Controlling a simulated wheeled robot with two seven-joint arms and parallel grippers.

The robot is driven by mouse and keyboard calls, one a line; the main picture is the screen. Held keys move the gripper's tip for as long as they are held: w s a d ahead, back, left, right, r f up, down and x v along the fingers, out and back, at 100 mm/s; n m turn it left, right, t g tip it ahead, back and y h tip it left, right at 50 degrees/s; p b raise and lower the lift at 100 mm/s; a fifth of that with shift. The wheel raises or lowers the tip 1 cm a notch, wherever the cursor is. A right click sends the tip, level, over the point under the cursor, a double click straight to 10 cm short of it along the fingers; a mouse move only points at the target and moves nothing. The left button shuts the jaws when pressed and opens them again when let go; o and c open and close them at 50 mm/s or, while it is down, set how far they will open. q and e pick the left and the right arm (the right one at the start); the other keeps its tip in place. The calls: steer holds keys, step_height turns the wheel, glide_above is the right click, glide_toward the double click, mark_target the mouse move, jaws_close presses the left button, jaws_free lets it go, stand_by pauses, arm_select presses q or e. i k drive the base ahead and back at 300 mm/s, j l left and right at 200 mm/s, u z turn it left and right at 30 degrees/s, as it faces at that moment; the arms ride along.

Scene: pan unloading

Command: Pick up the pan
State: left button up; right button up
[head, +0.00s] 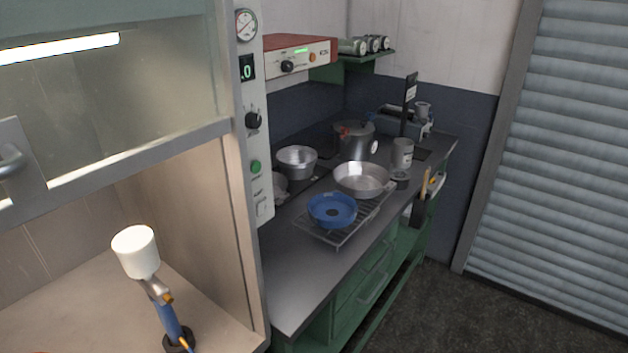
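A shallow silver pan (361,180) stands on the dark counter (290,287), at its middle. Its short handle seems to point to the right, towards the counter's front edge. A blue round pan-like dish (332,211) with a dark spot in its centre sits in front of it on a wire rack (347,236). The silver pan is at the rack's far end; I cannot tell whether it rests on the rack. Neither of my grippers shows in the head view.
A silver pot (297,162) and a lidded pot (355,141) stand behind the pans. A metal can (402,154) is to their right. The counter's near end and the floor (430,310) are clear.

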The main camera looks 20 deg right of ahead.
mark_target(358, 179)
steer(key=i+l+u, duration=0.15)
steer(key=l+u, duration=0.15)
steer(key=i+l+u, duration=0.1)
steer(key=l+u, duration=0.2)
steer(key=l, duration=0.2)
steer(key=l+u, duration=0.3)
steer(key=l, duration=0.15)
steer(key=l+u, duration=0.4)
steer(key=l, duration=2.35)
steer(key=k+l, duration=0.15)
steer(key=l, duration=1.15)
